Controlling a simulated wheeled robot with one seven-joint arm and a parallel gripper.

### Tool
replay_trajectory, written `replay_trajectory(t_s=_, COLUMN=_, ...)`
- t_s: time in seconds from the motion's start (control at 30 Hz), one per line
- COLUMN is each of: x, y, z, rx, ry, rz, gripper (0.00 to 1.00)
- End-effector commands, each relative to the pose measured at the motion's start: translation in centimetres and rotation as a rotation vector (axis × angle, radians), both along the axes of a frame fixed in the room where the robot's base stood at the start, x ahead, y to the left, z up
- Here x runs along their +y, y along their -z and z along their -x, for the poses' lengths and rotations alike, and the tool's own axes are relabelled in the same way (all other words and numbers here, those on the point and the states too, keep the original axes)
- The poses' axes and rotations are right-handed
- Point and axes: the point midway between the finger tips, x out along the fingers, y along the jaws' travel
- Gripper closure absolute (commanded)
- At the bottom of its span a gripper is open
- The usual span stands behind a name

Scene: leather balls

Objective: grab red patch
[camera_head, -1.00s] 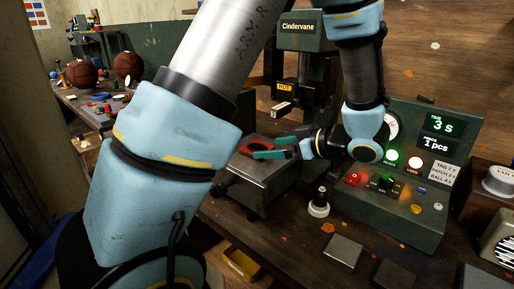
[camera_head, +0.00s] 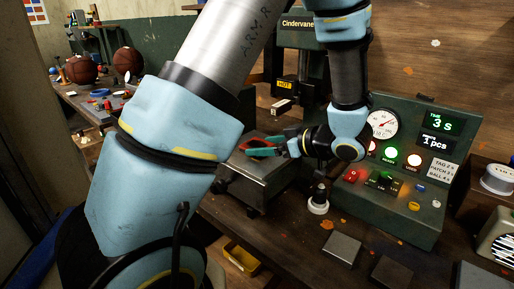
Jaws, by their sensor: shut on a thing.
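The red patch (camera_head: 252,143) is at the grey metal block (camera_head: 262,178) under the press, near the block's top. My gripper (camera_head: 259,147), with teal fingers, is shut on the patch from the right. Part of the patch is hidden by the fingers. I cannot tell whether the patch touches the block's top.
The green press marked Cindervane (camera_head: 300,30) has a yellow HOT label (camera_head: 285,90) above the block. A control box (camera_head: 400,180) with lit lamps stands right. A dark knob (camera_head: 319,200) is in front. Flat metal plates (camera_head: 342,248) lie at the front. Basketballs (camera_head: 82,69) sit far left.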

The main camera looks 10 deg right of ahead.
Motion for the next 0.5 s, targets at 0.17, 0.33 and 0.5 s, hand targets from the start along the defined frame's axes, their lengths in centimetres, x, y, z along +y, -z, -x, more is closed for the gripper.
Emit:
replay_trajectory(t_s=0.17, x=0.0, y=0.0, z=0.0, rx=0.000, ry=0.000, rz=0.000, gripper=0.69)
replay_trajectory(t_s=0.33, x=0.0, y=-0.2, z=0.0, rx=-0.001, ry=0.000, rz=0.001, gripper=0.69)
replay_trajectory(t_s=0.5, x=0.0, y=-1.9, z=0.0, rx=-0.004, ry=-0.001, rz=0.004, gripper=0.69)
